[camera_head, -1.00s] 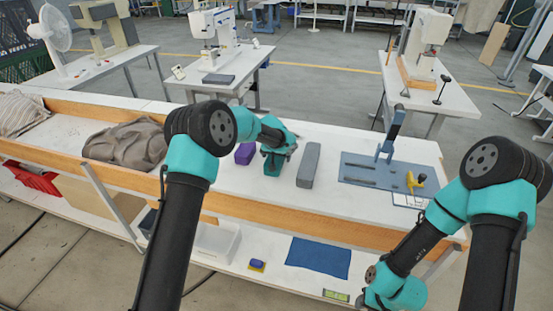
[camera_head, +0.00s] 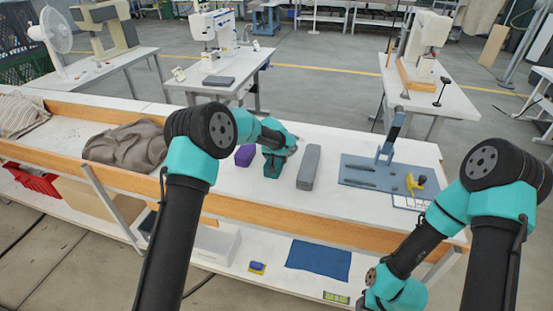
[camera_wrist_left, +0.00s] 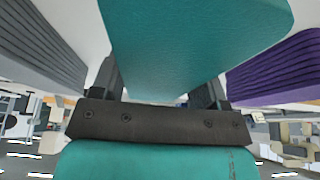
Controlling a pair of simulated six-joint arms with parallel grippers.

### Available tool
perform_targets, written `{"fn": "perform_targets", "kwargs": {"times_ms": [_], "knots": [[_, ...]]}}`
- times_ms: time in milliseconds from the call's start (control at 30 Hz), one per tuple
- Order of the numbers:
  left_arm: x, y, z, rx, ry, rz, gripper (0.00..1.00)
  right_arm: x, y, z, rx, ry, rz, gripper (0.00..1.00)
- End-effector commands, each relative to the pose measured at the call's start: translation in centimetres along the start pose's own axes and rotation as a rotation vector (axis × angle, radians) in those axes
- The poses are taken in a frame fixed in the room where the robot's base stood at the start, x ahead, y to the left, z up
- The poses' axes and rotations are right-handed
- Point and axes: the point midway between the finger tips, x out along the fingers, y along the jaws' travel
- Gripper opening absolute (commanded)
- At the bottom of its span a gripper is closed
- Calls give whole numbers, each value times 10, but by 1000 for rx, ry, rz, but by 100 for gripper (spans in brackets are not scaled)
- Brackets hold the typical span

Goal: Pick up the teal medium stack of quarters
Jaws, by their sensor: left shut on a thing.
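The teal stack (camera_head: 272,168) is on the white bench, between a purple stack and a grey one, and partly hidden by my left arm. My left gripper (camera_head: 277,150) is over it. In the left wrist view the teal stack (camera_wrist_left: 195,45) fills the middle, and the fingers of my left gripper (camera_wrist_left: 165,90) are shut on its two sides. I cannot tell whether its underside touches the bench. My right arm comes in at the right, and its gripper does not show.
The purple stack (camera_head: 245,155) stands close on the left and the long grey stack (camera_head: 309,167) on the right. A blue mat (camera_head: 350,181) with a press (camera_head: 391,140) lies further right. Crumpled brown cloth (camera_head: 125,146) lies at the left. Bare bench shows in front of the stacks.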

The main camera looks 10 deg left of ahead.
Motion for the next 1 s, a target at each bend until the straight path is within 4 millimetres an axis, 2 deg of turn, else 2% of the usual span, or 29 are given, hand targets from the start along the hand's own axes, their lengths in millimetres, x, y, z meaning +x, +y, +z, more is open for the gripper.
{"fn": "perform_targets", "kwargs": {"times_ms": [167,433,767,1000], "knots": [[-10,0,-5,-1,4,0,35,0,0,0,0,0,0,39],[-35,0,-14,1,3,0,35,0,0,0,0,0,0,39],[-51,10,20,1,0,0,35,0,0,0,0,0,0,39],[-71,23,58,3,0,1,35,0,0,0,0,0,0,39]]}}
